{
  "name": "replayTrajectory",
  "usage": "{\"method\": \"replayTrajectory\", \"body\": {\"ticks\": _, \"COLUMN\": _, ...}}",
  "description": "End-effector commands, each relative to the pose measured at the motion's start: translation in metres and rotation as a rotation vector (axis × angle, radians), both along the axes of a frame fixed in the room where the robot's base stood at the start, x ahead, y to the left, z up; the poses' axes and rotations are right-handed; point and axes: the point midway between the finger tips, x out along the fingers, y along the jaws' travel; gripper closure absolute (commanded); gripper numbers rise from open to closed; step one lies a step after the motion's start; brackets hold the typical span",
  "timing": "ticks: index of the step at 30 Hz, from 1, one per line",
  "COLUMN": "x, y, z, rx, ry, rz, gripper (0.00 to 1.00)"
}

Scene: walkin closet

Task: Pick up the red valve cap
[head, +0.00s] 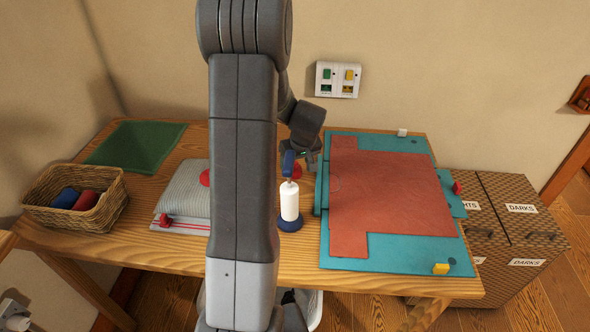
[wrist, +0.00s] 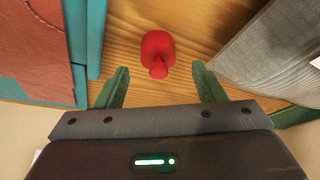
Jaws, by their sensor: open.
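The red valve cap (wrist: 157,50) stands on the wooden table in the wrist view, a wide round body with a narrower stub toward my gripper. In the head view a small part of it (head: 297,171) shows behind the white bottle, just left of the teal board. My gripper (wrist: 160,68) is open, with its green fingers spread to either side of the cap's stub in the picture. Nothing is held between them. Whether the fingers are down at the cap's height cannot be told. In the head view the gripper (head: 307,157) is partly hidden.
The teal board (head: 393,258) with a red-brown sheet lies right, folded grey cloth (head: 184,187) left. A wicker basket (head: 108,207) holds rolled items. A switch panel (head: 337,80) is on the wall.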

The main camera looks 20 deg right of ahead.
Motion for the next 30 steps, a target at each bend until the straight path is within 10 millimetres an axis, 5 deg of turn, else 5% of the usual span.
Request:
{"method": "replayTrajectory", "body": {"ticks": 9, "x": 0.013, "y": -0.001, "z": -0.033, "rx": 0.001, "ry": 0.002, "rz": 0.000, "gripper": 0.37}}
{"method": "replayTrajectory", "body": {"ticks": 18, "x": 0.014, "y": -0.001, "z": -0.036, "rx": -0.001, "ry": 0.000, "rz": 0.000, "gripper": 0.37}}
{"method": "replayTrajectory", "body": {"ticks": 25, "x": 0.014, "y": -0.001, "z": -0.036, "rx": 0.000, "ry": 0.001, "rz": 0.000, "gripper": 0.82}}
{"method": "replayTrajectory", "body": {"ticks": 30, "x": 0.014, "y": -0.001, "z": -0.036, "rx": 0.000, "ry": 0.001, "rz": 0.000, "gripper": 0.84}}
